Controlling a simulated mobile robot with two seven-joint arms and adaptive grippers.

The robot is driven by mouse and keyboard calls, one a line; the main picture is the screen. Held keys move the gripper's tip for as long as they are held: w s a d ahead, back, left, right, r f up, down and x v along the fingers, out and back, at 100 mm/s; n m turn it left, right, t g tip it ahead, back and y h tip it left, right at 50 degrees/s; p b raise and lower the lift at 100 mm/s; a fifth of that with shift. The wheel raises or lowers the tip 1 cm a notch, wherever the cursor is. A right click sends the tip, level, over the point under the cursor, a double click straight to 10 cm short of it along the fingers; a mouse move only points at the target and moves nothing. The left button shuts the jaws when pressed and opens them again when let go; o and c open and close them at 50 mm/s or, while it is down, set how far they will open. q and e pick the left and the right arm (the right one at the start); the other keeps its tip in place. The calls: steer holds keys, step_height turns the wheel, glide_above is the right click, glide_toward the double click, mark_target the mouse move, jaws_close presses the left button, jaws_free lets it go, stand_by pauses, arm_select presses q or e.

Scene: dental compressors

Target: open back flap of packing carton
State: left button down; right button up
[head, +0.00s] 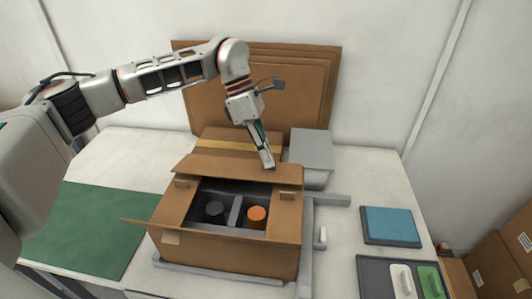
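The packing carton (229,255) stands open on the table, with a dark insert inside holding a dark grey round part and an orange round part (257,214). Its back flap (222,170) is a brown panel leaning up and away from the back rim. My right gripper is out of view.
A taped carton (215,135) and a grey box (311,150) stand behind. Flat cardboard sheets (318,70) lean on the wall. A green mat (85,230) lies left; a blue pad (391,225) and a dark tray (375,270) lie right. Grey rails (307,240) edge the carton.

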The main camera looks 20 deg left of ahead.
arm_select(q)
steer(key=shift+w+r+g+p, duration=0.45)
steer(key=shift+g+p, duration=0.25)
steer(key=shift+p, duration=0.4)
steer(key=shift+w+a+n+g+h+p, duration=0.1)
steer(key=shift+w+n+g+h+p, duration=0.25)
steer(key=shift+g, duration=0.35)
steer(key=shift+w+g, duration=0.1)
steer(key=shift+g, duration=0.2)
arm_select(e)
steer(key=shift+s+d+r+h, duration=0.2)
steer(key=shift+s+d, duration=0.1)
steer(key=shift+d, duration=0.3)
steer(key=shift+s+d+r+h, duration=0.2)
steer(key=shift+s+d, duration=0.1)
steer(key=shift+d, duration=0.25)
arm_select(q)
steer(key=shift+w+a+r, duration=0.1)
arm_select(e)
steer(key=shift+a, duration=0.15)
